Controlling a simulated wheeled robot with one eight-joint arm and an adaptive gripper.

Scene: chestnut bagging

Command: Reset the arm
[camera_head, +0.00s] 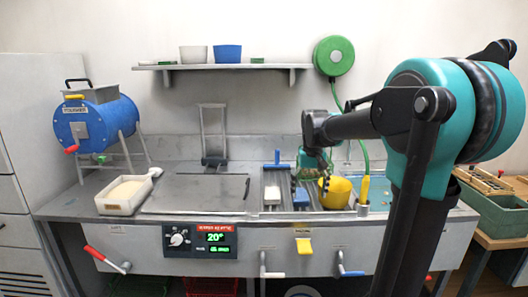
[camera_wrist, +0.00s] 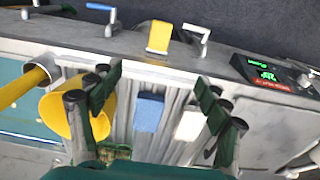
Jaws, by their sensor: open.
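My gripper (camera_head: 312,170) is above the right part of the steel counter in the head view, close to the yellow bowl (camera_head: 335,192). In the wrist view my gripper (camera_wrist: 160,122) shows two dark green fingers spread apart with nothing held between them. The yellow bowl (camera_wrist: 62,112) is beside the left finger there. A white block (camera_wrist: 190,124) and a blue block (camera_wrist: 148,112) lie on the ribbed tray beyond the fingers. Whether a finger touches the bowl cannot be told.
A flat steel lid (camera_head: 195,193) and a white bin (camera_head: 124,196) are on the counter's left. A blue drum (camera_head: 98,124) stands behind. A green hose reel (camera_head: 334,56) hangs on the wall. Levers (camera_head: 105,260) and a control panel (camera_head: 203,239) line the front. A green crate (camera_head: 492,215) is at right.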

